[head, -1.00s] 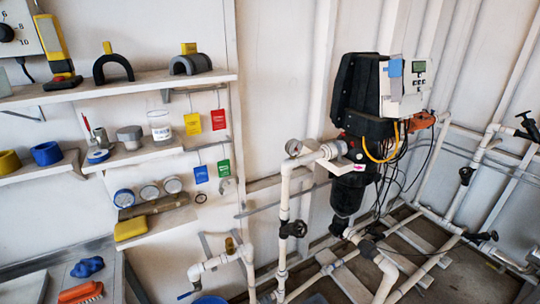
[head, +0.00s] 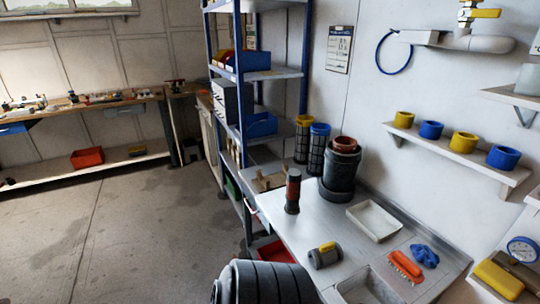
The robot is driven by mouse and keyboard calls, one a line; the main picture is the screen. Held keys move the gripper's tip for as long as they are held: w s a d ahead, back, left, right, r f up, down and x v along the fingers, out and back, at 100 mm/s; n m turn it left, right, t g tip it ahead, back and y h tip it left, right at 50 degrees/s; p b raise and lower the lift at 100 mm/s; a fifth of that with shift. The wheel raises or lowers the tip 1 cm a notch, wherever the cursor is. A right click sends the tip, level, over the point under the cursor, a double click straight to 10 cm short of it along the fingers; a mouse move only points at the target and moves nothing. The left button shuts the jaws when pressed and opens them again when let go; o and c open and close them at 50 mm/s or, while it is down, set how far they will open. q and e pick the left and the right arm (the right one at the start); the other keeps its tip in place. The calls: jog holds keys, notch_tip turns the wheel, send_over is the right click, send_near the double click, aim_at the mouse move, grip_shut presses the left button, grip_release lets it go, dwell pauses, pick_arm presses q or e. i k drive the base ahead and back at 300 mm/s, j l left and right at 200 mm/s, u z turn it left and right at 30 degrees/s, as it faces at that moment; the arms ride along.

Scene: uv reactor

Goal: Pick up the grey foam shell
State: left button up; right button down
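Neither of my grippers is in view.
On the bench stand a dark bottle with a red band (head: 293,191), a black canister (head: 341,170), a white tray (head: 374,221), an orange brush (head: 405,266) and a blue cloth (head: 424,255). A blue-post shelf rack (head: 239,100) stands behind. The floor (head: 100,235) at left is open.

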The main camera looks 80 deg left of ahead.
aim_at(330, 252)
jog(key=u, duration=2)
jog(key=z, duration=0.6)
jog(key=j+z, duration=0.5)
jog(key=k+j+z, duration=0.2)
jog(key=z, duration=0.25)
jog(key=k+j+z, duration=0.2)
jog(key=j+z, duration=0.3)
